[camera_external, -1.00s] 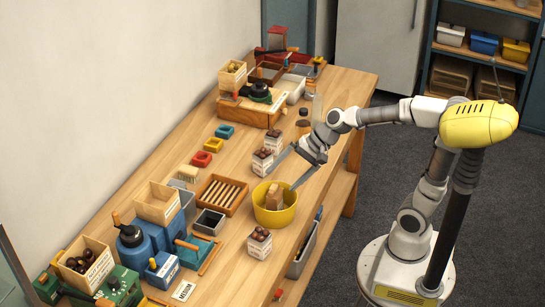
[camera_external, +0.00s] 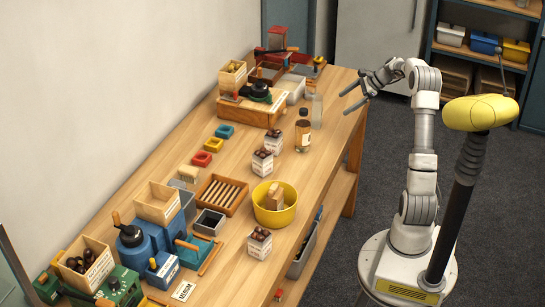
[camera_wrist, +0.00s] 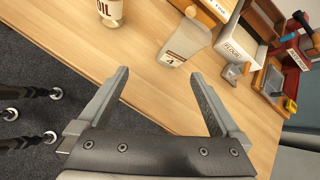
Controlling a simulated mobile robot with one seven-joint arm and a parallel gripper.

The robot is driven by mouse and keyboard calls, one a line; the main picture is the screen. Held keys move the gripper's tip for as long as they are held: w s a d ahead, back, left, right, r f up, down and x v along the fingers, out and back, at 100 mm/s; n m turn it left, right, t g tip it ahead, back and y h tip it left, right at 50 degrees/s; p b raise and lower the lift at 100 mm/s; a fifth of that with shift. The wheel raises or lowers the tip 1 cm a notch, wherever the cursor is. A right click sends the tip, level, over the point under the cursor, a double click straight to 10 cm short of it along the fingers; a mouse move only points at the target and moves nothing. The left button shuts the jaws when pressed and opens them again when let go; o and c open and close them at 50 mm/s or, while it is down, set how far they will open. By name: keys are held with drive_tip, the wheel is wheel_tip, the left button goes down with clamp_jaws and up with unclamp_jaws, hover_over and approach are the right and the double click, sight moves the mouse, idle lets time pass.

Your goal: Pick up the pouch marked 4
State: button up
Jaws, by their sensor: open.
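The pouch marked 4 (camera_wrist: 185,42) is a clear, greyish pouch with a white label. It stands near the far end of the wooden table, and it also shows in the external view (camera_external: 317,110), left of my gripper (camera_external: 347,102). In the wrist view my gripper (camera_wrist: 160,74) is open and empty, its two fingers spread wide. The pouch lies ahead of the fingertips, apart from them and a little right of the midline between them. Its label faces the wrist camera.
A bottle labelled OIL (camera_wrist: 110,12) stands left of the pouch in the wrist view. A box labelled FLOUR (camera_wrist: 240,45) is right of it. A yellow bucket (camera_external: 274,215) and several chestnut-filled packs are nearer. Bare tabletop (camera_wrist: 150,100) lies between the fingers.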

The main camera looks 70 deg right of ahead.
drive_tip(key=s+d+m+t+y, duration=0.1)
drive_tip(key=s+d+m+t, duration=0.3)
drive_tip(key=d, duration=0.1)
drive_tip(key=b, duration=0.2)
approach(317, 109)
drive_tip(key=w+f, duration=0.1)
drive_tip(key=w+d+f, duration=0.1)
drive_tip(key=w, duration=0.1)
drive_tip(key=w+d+f, duration=0.1)
drive_tip(key=w+f, duration=0.1)
drive_tip(key=shift+w+d, duration=0.1)
drive_tip(key=shift+d, duration=0.1)
drive_tip(key=x, duration=0.3)
drive_tip(key=b+x, duration=0.1)
drive_tip(key=shift+a, duration=0.35)
drive_tip(key=shift+w+f, duration=0.2)
drive_tip(key=shift+w, duration=0.3)
drive_tip(key=shift+c, duration=0.3)
drive_tip(key=c, duration=1.3)
drive_tip(key=shift+o, duration=0.2)
drive_tip(key=shift+r, duration=0.1)
